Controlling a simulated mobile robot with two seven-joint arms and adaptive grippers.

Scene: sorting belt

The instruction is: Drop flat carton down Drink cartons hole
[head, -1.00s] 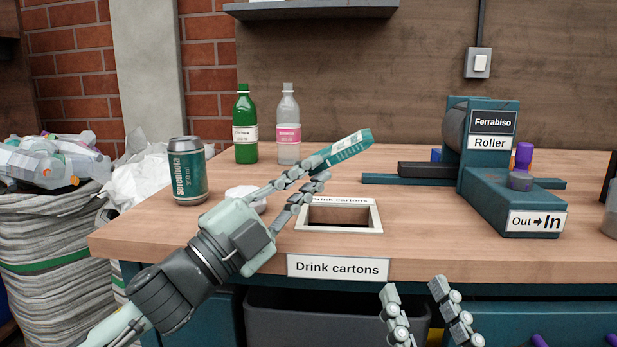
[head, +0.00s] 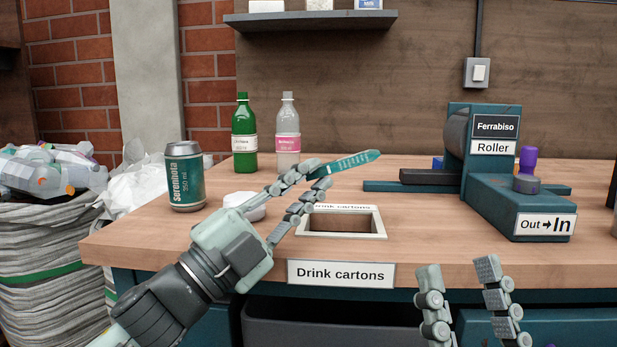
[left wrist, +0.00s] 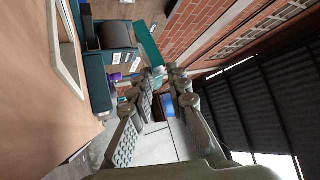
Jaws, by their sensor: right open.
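The flat carton (head: 350,161), a thin teal slab, is gripped at its left end by my left gripper (head: 316,175) in the head view. It is tilted, seen nearly edge-on, and extends up to the right, above and behind the Drink cartons hole. The hole (head: 345,237) is a square opening with a pale rim in the bench top, with a "Drink cartons" sign (head: 341,274) below it on the bench front. My left fingers reach over the hole's left side. My right gripper (head: 459,272) is open and empty in front of the bench.
A Serenbota can (head: 187,182), a green bottle (head: 244,140) and a clear bottle (head: 287,138) stand on the bench. A small white item (head: 247,208) lies beside my left fingers. The roller machine (head: 500,190) stands right of the hole. A dark bin (head: 330,325) is under the bench.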

